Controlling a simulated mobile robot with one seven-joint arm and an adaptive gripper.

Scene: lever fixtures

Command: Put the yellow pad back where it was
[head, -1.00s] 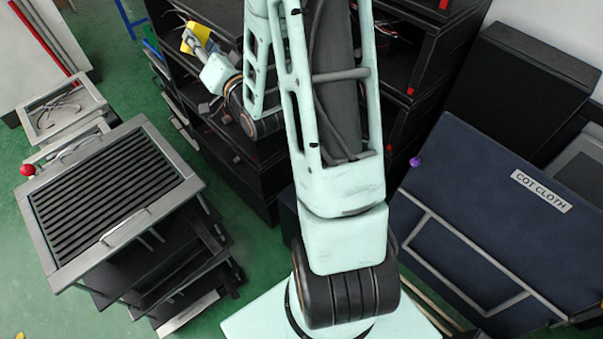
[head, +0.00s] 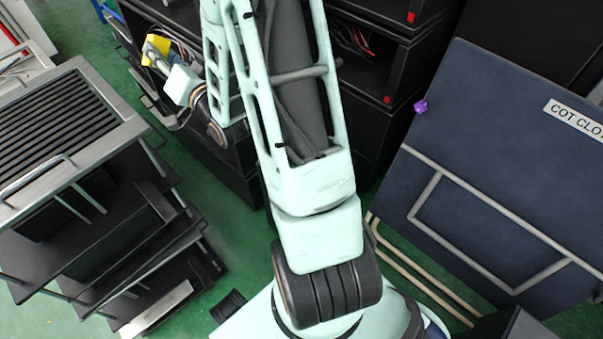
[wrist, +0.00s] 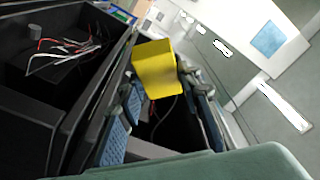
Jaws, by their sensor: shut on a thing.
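The yellow pad (wrist: 157,68) is a small, bright yellow block. In the wrist view it sits between the two fingers of my gripper (wrist: 160,88), which is shut on it. In the head view the yellow pad (head: 156,51) shows at the upper left, at the end of my arm. My gripper (head: 163,62) is small there and partly hidden by my wrist. The pad is held up near the black shelving. I cannot tell which spot the pad came from.
Black shelving (head: 362,70) with cables inside stands behind my arm. An open black bin with wires (wrist: 65,50) is at the left in the wrist view. A slatted cart (head: 60,125) stands left. A dark blue cot-cloth panel (head: 500,150) fills the right. Green floor (head: 205,185) shows between.

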